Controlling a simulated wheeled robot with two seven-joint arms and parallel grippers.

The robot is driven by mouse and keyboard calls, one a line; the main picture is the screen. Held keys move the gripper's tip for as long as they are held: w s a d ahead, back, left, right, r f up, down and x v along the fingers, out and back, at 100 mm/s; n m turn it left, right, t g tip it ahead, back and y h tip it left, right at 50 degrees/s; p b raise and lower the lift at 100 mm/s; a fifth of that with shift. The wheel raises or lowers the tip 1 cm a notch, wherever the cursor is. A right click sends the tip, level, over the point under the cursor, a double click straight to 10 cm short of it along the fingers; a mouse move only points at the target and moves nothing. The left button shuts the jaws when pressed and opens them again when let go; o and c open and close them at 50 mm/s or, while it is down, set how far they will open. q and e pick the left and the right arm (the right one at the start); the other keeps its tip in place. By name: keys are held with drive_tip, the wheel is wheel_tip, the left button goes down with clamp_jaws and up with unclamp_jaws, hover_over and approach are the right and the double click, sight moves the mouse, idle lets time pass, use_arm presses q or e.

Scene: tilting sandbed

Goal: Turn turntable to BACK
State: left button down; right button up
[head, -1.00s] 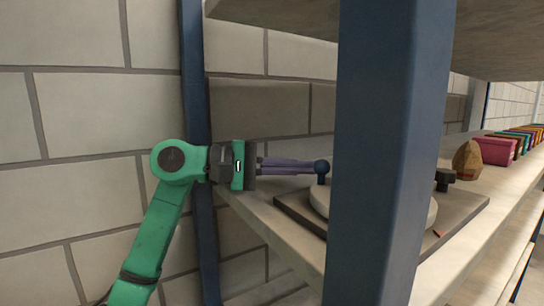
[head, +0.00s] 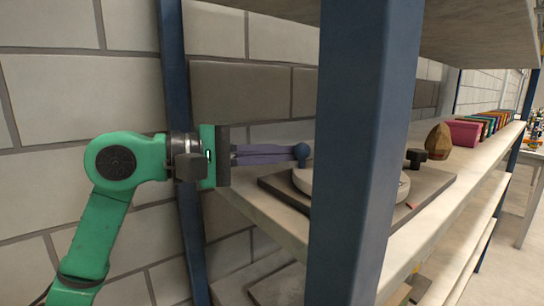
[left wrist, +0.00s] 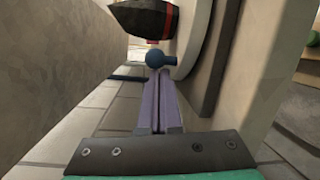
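The turntable is a pale round disc (head: 388,192) on a dark grey base plate (head: 434,186), on the shelf behind a blue post that hides its middle. A dark blue ball knob (head: 302,154) stands at its left side. It also shows in the left wrist view (left wrist: 156,59). My left gripper (head: 292,154) reaches in from the left with its purple fingers close together. Their tips are at the knob, which shows just beyond them; contact is not certain. A small red mark (head: 413,206) lies on the plate's front right. My right gripper is not in view.
The blue shelf post (head: 365,150) stands in front of the turntable. A black block (head: 416,157) is at its right. A brown pointed object (head: 438,138) and a pink bin (head: 464,132) stand further right. Another shelf board (head: 480,35) is overhead.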

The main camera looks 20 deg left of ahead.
use_arm(q)
drive_tip(key=shift+w, duration=0.15)
drive_tip(key=shift+w+d+f, duration=0.1)
drive_tip(key=shift+w+d, duration=0.1)
drive_tip(key=shift+w, duration=0.05)
drive_tip(key=shift+s, duration=0.2)
drive_tip(key=b+v, duration=0.4)
drive_tip(key=v, duration=1)
drive_tip(key=shift+a+b, duration=0.25)
drive_tip(key=shift+b, duration=0.05)
